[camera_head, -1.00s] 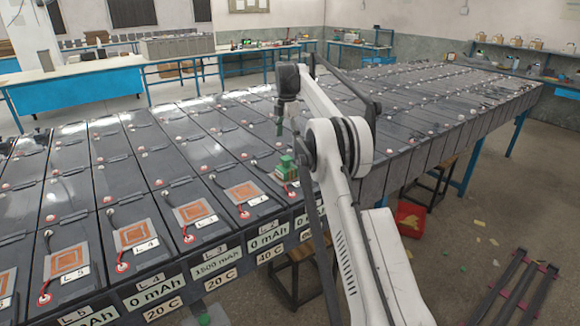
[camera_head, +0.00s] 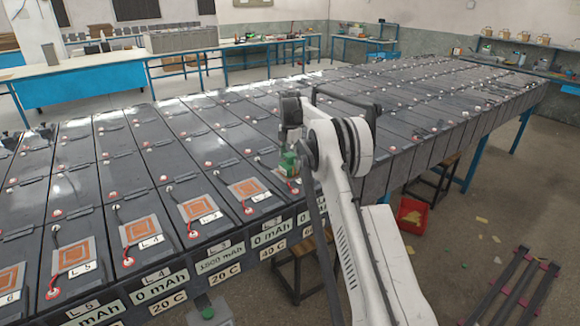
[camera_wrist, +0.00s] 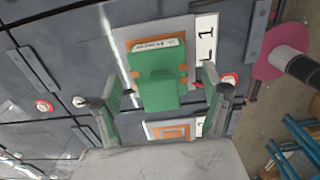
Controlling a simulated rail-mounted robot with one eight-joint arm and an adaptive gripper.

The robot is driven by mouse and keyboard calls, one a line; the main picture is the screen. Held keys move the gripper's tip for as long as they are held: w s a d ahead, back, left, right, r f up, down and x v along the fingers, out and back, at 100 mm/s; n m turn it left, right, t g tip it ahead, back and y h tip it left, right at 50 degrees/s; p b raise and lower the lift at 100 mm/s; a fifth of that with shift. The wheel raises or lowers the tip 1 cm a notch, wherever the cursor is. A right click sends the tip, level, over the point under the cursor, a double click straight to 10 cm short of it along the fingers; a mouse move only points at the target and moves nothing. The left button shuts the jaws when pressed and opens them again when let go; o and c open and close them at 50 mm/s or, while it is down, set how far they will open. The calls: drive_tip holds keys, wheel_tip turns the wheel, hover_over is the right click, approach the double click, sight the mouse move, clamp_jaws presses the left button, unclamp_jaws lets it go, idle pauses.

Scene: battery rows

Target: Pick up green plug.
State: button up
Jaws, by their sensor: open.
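The green plug (camera_wrist: 160,92) is a stepped green block with a white label strip on top and orange patches at its sides. It stands on the battery marked 1 at the near edge of the battery rows. In the wrist view my gripper (camera_wrist: 162,84) is open, with one finger on each side of the plug. Gaps show between the fingers and the plug. In the head view the plug (camera_head: 288,164) is directly below my gripper (camera_head: 287,151), partly hidden by it and my arm.
Dark battery rows (camera_head: 150,190) with red and white terminals fill the table. A red bin (camera_head: 411,216) and a wooden stool (camera_head: 303,268) stand on the floor. A grey box with a green top (camera_head: 208,312) is at the lower edge. Dark rails (camera_head: 515,290) lie at right.

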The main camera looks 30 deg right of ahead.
sight(290, 166)
drive_tip(key=shift+a+f, duration=0.1)
drive_tip(key=shift+f, duration=1.4)
drive_tip(key=c, duration=1.6)
drive_tip(key=shift+o, duration=0.2)
drive_tip(key=shift+r, duration=0.15)
